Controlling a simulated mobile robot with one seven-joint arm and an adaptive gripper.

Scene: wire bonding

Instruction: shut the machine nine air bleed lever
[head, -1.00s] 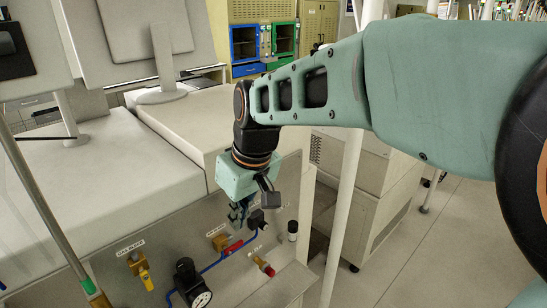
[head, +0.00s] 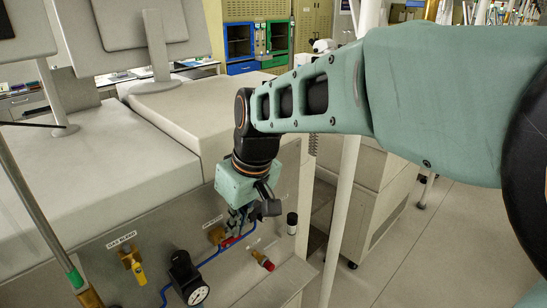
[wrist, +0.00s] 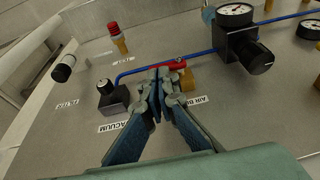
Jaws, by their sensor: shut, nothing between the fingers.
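The air bleed valve is a brass body (head: 216,234) with a red lever (head: 226,242) on the sloping grey panel. In the wrist view the red lever (wrist: 177,64) lies roughly along the blue tube, beside the brass body (wrist: 187,81) and above the partly covered "AIR BL..." label (wrist: 198,100). My gripper (head: 240,222) is shut and empty, with its fingertips close to the lever. In the wrist view the fingertips (wrist: 160,78) cover part of the tube and the lever's left end. I cannot tell whether they touch the lever.
A yellow-levered gas bleed valve (head: 138,270) and a black gauge regulator (head: 186,275) sit left of the air bleed in the head view. A red-capped fitting (head: 263,260) is to the right. A black vacuum fitting (wrist: 113,97) is beside the fingers. A pale post (head: 343,200) stands right.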

